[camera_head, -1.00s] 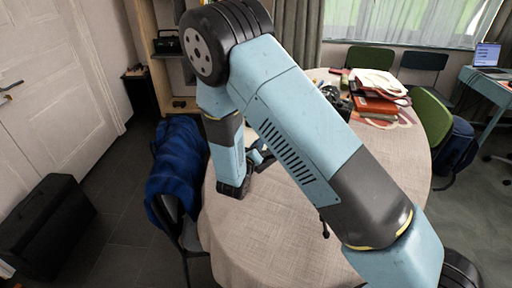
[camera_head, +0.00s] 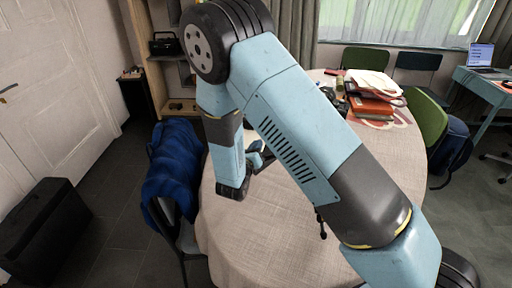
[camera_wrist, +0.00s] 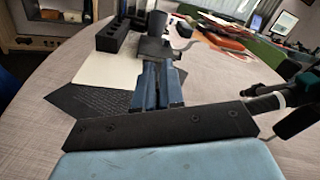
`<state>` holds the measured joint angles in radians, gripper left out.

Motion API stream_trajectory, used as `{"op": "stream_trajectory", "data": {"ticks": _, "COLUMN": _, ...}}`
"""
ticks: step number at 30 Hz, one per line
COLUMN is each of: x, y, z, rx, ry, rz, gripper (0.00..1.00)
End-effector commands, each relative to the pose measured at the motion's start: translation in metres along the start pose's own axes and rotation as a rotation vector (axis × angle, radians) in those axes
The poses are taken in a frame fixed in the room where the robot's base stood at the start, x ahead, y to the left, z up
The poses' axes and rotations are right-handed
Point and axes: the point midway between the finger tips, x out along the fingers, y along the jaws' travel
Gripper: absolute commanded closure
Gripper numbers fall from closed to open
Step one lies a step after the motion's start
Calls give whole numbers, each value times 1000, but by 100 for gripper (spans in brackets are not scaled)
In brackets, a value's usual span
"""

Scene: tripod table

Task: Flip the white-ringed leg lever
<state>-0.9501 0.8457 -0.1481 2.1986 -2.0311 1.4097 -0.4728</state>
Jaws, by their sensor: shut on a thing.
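In the wrist view a dark leg section with a white ring (camera_wrist: 281,99) comes in from the right edge, beside and apart from my fingers. Its lever cannot be made out clearly. My gripper (camera_wrist: 157,62) points away over the table, its blue fingers close together on a dark grey part (camera_wrist: 153,46) at their tips. I cannot tell whether this part belongs to the tripod. In the head view my gripper (camera_head: 262,158) shows only partly beside my wrist, and my arm hides much of the table. A small black piece (camera_head: 321,224) shows below my arm.
The round table (camera_head: 240,235) has a clear front left. A black slotted block (camera_wrist: 118,36), a white sheet (camera_wrist: 108,68) and a dark mat (camera_wrist: 90,108) lie around my fingers. Red folders (camera_head: 371,105) are at the back. A chair with a blue jacket (camera_head: 176,165) stands left.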

Motion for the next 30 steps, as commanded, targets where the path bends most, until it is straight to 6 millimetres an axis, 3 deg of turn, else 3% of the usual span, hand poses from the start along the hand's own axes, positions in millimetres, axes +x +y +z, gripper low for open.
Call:
{"op": "stream_trajectory", "data": {"ticks": 1, "x": 0, "y": -2, "z": -2, "rx": -3, "ry": 5, "rz": -3, "gripper": 100}}
{"op": "stream_trajectory", "data": {"ticks": 2, "x": 0, "y": -2, "z": -2, "rx": -3, "ry": 5, "rz": -3, "gripper": 89}}
{"op": "stream_trajectory", "data": {"ticks": 3, "x": 1, "y": -2, "z": -2, "rx": -3, "ry": 4, "rz": -3, "gripper": 86}}
{"op": "stream_trajectory", "data": {"ticks": 14, "x": -7, "y": 0, "z": -1, "rx": -2, "ry": 1, "rz": 0, "gripper": 86}}
{"op": "stream_trajectory", "data": {"ticks": 30, "x": -103, "y": 1, "z": -2, "rx": -3, "ry": 2, "rz": 2, "gripper": 86}}
